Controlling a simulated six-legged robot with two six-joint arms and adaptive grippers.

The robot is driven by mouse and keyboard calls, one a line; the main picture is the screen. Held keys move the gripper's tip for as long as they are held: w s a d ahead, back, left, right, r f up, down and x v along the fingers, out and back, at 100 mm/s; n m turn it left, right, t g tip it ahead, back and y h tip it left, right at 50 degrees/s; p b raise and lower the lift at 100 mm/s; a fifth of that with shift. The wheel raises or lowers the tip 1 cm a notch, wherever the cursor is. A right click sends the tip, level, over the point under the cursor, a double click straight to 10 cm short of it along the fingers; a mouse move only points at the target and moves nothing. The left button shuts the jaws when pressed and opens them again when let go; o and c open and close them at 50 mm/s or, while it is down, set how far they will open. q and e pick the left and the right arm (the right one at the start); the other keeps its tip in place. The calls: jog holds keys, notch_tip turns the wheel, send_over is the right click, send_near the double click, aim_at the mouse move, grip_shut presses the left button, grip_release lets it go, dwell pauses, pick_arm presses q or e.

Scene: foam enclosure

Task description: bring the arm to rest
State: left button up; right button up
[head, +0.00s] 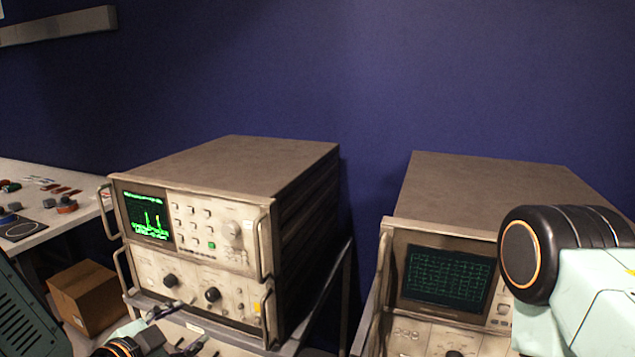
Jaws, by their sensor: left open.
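My left gripper (188,324) is low in the head view, in front of the lower panel of the left instrument (235,165). Its dark fingers are apart and nothing shows between them. Whether it touches the instrument or its stand cannot be told. My right arm (590,285) fills the lower right corner with a pale green link and a black joint with an orange ring. The right gripper is out of the picture.
The left instrument has a lit green screen, knobs and protruding handles. A second instrument (490,185) stands right of it, partly hidden by my right arm. A cardboard box (88,297) sits beneath a white table (85,215) holding small parts. A blue wall (390,75) closes the back.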

pick_arm(q)
jog(key=s+f+n+g+y+b, duration=0.3)
jog(key=s+f+n+g+b, duration=0.7)
jog(key=s+f, duration=2.2)
jog(key=s+d+n+g, duration=0.1)
jog(key=g, duration=0.2)
jog(key=shift+s+f, duration=0.2)
jog(key=shift+f, duration=0.2)
